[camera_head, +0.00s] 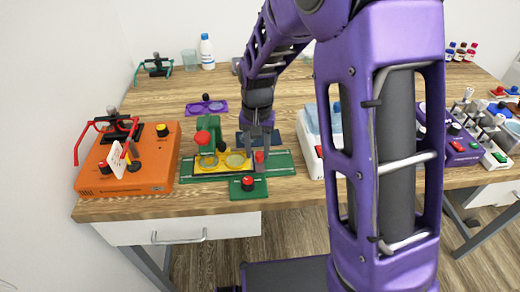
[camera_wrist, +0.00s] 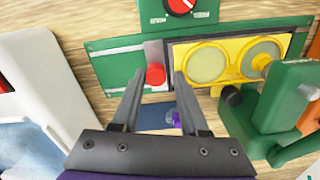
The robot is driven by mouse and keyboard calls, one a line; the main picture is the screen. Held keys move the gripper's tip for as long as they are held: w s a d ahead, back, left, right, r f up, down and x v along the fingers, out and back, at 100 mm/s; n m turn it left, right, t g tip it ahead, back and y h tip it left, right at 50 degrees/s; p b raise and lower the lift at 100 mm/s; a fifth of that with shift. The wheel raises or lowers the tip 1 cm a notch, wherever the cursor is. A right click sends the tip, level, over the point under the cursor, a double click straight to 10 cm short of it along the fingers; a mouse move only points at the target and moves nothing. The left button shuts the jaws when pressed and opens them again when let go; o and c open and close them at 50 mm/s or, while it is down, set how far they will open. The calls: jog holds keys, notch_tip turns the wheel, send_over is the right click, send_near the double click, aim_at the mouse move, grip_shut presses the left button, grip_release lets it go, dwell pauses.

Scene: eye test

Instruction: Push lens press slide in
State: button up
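A red knob (camera_wrist: 156,74) on a grey block sits at the slide's end, away from the press body. My gripper (camera_wrist: 159,78) is open, its fingertips on either side of this knob. I cannot tell whether they touch it. In the head view my gripper (camera_head: 258,146) points down over that end.
A green dial box (camera_head: 247,190) stands in front of the base. An orange device (camera_head: 135,178) with red glasses is at left, a white device (camera_head: 307,140) at right. A dark blue tray (camera_wrist: 152,116) and purple lens holder (camera_head: 207,107) lie behind.

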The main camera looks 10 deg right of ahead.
jog(key=shift+r, duration=0.1)
notch_tip(320, 180, up, 17)
jog(key=p, duration=0.1)
jog(key=shift+p, duration=0.4)
jog(key=shift+r, duration=0.1)
